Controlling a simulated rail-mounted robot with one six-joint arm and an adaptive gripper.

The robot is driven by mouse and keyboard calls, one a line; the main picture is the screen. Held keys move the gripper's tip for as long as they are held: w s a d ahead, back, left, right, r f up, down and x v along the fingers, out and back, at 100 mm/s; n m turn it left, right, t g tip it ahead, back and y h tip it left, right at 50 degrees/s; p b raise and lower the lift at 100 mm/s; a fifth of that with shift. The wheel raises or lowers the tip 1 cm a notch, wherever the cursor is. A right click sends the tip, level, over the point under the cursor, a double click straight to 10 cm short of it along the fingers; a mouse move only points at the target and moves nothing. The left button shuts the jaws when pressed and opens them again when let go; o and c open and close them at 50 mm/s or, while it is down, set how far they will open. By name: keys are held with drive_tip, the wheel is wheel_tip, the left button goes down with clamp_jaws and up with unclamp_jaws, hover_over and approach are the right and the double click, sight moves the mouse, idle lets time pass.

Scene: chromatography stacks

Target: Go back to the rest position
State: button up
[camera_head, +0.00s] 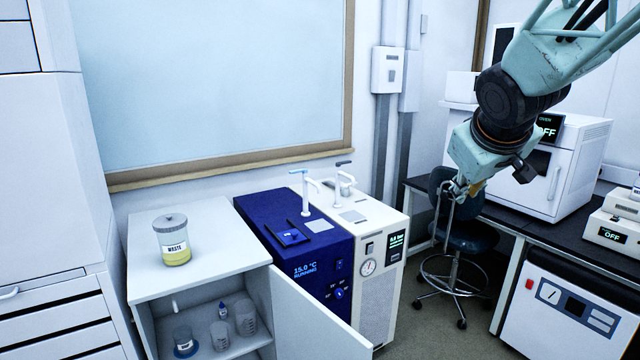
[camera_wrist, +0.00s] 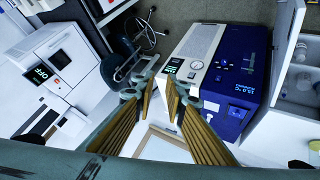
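My gripper (camera_head: 462,188) hangs at the right of the head view, in front of the blue stool and the white oven and well above the floor. In the wrist view its two ribbed, brownish fingers (camera_wrist: 161,100) stand apart with nothing between them. My gripper is clear of the bench and the cabinet and touches nothing that I can see. Through the gap in the wrist view I see a pale panel with a wooden frame.
A blue chiller (camera_head: 290,240) and a white pump unit (camera_head: 385,262) stand left of my gripper. A waste jar (camera_head: 174,240) stands on a white cabinet (camera_head: 205,262) whose door is open. A stool (camera_head: 462,236) and an oven (camera_head: 548,175) on the dark bench are nearby.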

drive_tip(key=s+a+f+m+g, duration=0.1)
drive_tip(key=s+a, duration=0.3)
drive_tip(key=s, duration=1)
drive_tip(key=s+a+f+m+g+y, duration=0.1)
drive_tip(key=s+a, duration=0.3)
drive_tip(key=s, duration=1)
drive_tip(key=s+a+f+m+g+y, duration=0.1)
drive_tip(key=s+a+f+g, duration=0.1)
drive_tip(key=s, duration=1.1)
drive_tip(key=shift+s+a+f+m+g, duration=0.35)
drive_tip(key=shift+a+f, duration=0.3)
drive_tip(key=shift+a, duration=0.25)
